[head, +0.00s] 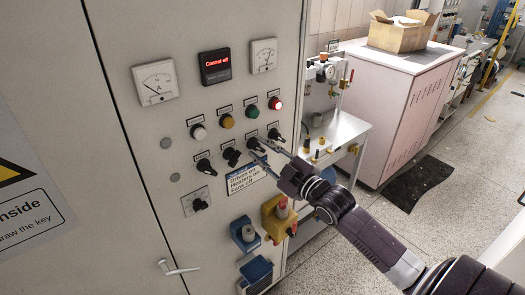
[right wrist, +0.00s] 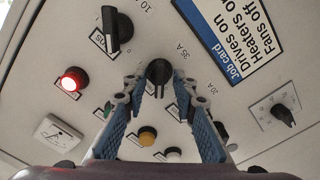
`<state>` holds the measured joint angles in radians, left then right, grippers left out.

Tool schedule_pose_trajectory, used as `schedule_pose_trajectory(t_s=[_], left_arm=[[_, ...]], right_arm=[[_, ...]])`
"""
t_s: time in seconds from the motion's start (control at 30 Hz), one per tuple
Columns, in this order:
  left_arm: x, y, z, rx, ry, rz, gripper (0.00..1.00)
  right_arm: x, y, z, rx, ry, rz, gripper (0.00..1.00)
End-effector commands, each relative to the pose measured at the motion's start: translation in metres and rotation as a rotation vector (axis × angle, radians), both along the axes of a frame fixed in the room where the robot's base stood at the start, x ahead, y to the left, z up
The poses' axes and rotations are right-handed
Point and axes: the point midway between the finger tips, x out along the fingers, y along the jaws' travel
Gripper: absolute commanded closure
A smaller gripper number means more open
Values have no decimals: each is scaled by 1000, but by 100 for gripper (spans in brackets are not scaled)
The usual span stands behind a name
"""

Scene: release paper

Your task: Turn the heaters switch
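A row of black rotary switches runs across the grey cabinet front. My right gripper (head: 260,149) is at the third switch (head: 253,144) from the left. In the right wrist view its fingers (right wrist: 158,88) are open, one on each side of this black knob (right wrist: 158,72), with a small gap showing. The knob's pointer is close to upright in that picture; its name label is hidden. The rightmost switch (head: 274,134) also shows in the right wrist view (right wrist: 116,30), beside a label ending in "NS". My left gripper is not in view.
A job card (right wrist: 228,35) reads "Drives on, Heaters on, Fans off", its line ends partly cut. A red lamp (head: 275,103) is lit. The display (head: 215,66) reads "Control off". Below are a yellow box (head: 272,222) and blue sockets (head: 244,233). A pink cabinet (head: 385,105) stands right.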

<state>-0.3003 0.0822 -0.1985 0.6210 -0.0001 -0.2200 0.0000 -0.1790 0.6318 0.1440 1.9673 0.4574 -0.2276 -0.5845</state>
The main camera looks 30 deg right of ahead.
Motion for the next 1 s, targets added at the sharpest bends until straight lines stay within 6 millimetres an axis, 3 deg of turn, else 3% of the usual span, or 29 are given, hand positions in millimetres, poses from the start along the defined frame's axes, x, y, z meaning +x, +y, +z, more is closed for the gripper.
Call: schedule_pose_trajectory(t_s=[0.23, 0.63, 1.0], left_arm=[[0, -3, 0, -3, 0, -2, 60], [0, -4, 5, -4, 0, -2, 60], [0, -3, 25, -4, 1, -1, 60]], right_arm=[[0, 0, 0, 0, 0, 0, 100], [0, 0, 1, 59, 5, -1, 100], [0, 0, 2, 338, 28, -1, 100]])
